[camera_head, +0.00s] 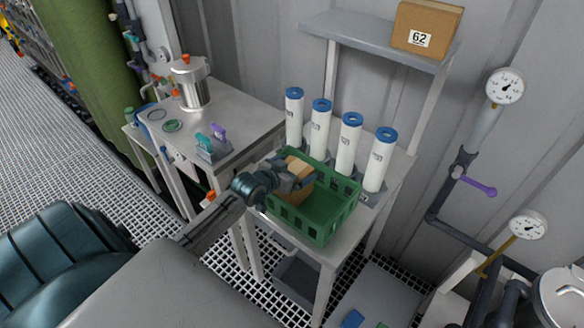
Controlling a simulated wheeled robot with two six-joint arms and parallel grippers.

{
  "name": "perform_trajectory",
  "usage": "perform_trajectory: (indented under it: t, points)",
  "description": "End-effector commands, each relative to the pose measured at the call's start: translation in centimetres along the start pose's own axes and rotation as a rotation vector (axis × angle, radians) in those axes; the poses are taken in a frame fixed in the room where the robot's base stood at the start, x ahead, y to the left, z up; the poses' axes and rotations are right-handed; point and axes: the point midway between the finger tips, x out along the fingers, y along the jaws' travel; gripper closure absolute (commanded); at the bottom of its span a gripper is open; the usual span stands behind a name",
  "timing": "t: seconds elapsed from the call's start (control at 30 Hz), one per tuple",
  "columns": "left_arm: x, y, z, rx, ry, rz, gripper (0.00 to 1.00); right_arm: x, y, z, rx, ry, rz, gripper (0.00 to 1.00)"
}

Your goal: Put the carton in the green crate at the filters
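The brown carton (298,195) is at the left end of the green crate (325,222). It is within or just over the crate's walls; I cannot tell whether it rests on the crate's floor. My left gripper (303,179) reaches in over the crate's left side, its fingers closed about the carton and covering its middle. The crate stands on a grey table in front of the white filters (348,145) with blue caps. The right part of the crate is empty. My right gripper is not in view.
A second brown carton marked 62 (427,27) sits on the grey shelf (365,37) above the filters. A left-hand table holds a metal pot (192,85) and purple and teal items (213,140). Pipes and gauges (505,86) line the right wall.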

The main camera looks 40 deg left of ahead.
Motion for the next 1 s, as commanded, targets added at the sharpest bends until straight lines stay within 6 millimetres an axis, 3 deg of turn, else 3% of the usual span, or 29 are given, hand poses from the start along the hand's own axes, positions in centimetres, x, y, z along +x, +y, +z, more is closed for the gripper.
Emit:
perform_trajectory:
  t: [0.17,0.5,0.7,1.0]
  points:
    - [-1.0,-0.1,-0.1,0.003,0.0,0.0,0.0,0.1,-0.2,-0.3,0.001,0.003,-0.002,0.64]
    - [-7.6,-0.1,-0.1,0.009,-0.003,0.001,0.0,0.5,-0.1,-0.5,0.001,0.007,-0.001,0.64]
    - [-10.6,-0.1,-0.2,0.005,-0.004,-0.001,0.0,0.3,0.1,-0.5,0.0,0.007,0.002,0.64]
    - [-12.1,0.0,-0.3,0.001,0.001,0.001,0.0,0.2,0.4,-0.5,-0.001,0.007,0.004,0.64]
